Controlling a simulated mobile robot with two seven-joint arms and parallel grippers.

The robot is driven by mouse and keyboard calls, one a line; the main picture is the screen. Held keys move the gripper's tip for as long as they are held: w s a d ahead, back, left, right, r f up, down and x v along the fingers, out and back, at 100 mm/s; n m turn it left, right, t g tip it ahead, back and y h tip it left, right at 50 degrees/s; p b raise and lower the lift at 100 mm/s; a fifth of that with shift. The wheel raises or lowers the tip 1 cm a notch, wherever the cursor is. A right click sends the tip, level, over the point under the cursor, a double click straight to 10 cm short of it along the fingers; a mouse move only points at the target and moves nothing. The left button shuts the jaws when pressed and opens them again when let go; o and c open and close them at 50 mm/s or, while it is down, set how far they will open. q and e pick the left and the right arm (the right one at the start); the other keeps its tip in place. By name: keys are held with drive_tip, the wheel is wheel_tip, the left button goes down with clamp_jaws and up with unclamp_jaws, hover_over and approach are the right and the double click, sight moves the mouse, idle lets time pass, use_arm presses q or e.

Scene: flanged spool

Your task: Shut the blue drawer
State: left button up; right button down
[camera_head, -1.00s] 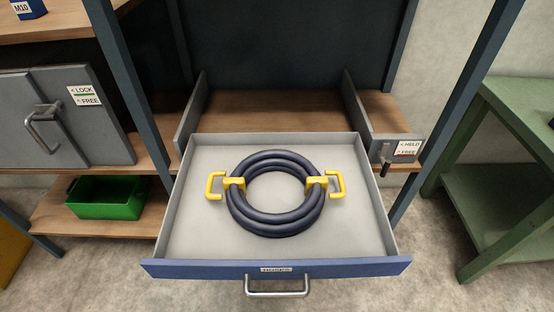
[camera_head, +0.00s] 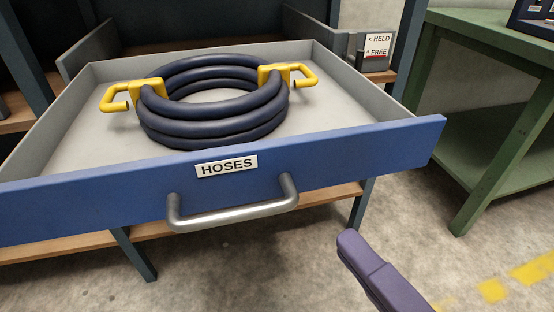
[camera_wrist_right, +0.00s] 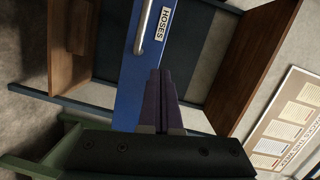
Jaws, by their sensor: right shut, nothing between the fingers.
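The blue drawer (camera_head: 330,158) is pulled out, its front labelled HOSES and fitted with a grey bar handle (camera_head: 235,212). A coiled dark hose (camera_head: 215,130) with two yellow handles lies inside it. My right gripper (camera_head: 345,240) is shut and empty, low to the right of the handle and in front of the drawer, apart from it in the head view. In the right wrist view the shut fingers (camera_wrist_right: 160,75) point toward the blue front (camera_wrist_right: 132,85) beside the label; whether they touch cannot be told. My left gripper is not in view.
A grey side rail with a HELD/FREE label (camera_head: 377,46) stands behind the drawer's right side. A green bench (camera_head: 480,130) is at the right. A notice board (camera_wrist_right: 290,115) shows in the wrist view.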

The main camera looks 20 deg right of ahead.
drive_tip(key=s+d+f+m+t+h+b, duration=0.1)
drive_tip(key=s+d+f+m+h+b, duration=0.15)
drive_tip(key=f+m, duration=0.2)
use_arm(q)
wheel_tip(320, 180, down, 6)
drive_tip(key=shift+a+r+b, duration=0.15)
drive_tip(key=shift+b, duration=0.25)
use_arm(e)
drive_tip(key=h, duration=0.1)
approach(323, 169)
drive_tip(key=w, duration=0.7)
drive_tip(key=shift+f, duration=0.1)
drive_tip(key=shift+s, duration=0.1)
